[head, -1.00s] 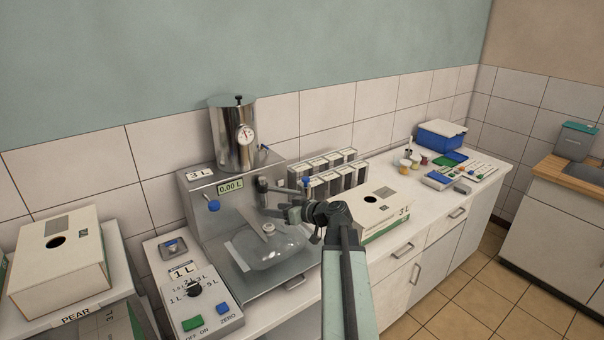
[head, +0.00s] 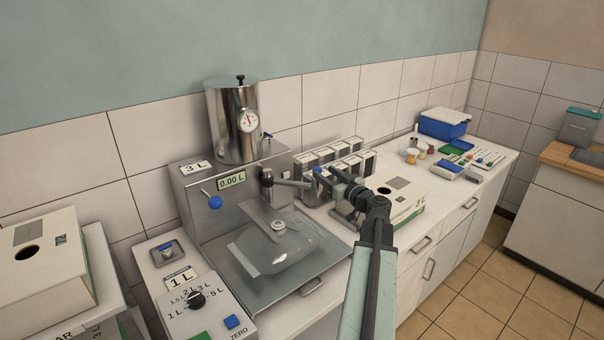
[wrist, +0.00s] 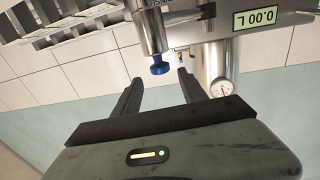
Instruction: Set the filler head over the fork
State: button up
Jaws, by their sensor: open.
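The filler head is a grey metal arm (head: 290,183) that reaches right from a short post on the filling machine (head: 185,215). A blue knob (head: 318,171) shows at its outer end; the knob also shows in the wrist view (wrist: 160,66). The fork (head: 258,213) looks like a flat metal piece below and left of that end, at the white spout (head: 278,226) of a clear bag (head: 275,250). My gripper (head: 335,186) is open, close to the outer end. In the wrist view the knob lies between and beyond the fingers, with no visible grip on it.
A steel tank (head: 232,125) with a gauge stands on the machine. A rack of boxes (head: 330,165) is behind my gripper, and a 3 L carton (head: 400,200) is to its right. A control box (head: 195,300) sits at front left. The counter's far end holds small jars and a blue bin.

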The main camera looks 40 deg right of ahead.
jog(key=shift+w+f, duration=0.15)
jog(key=shift+f, duration=0.2)
jog(key=shift+d+r, duration=0.1)
jog(key=shift+r, duration=0.15)
jog(key=shift+w+d, duration=0.1)
jog(key=shift+w, duration=0.3)
jog(key=w+d, duration=0.1)
jog(key=w, duration=0.6)
jog(key=shift+c, duration=0.3)
grip_shut()
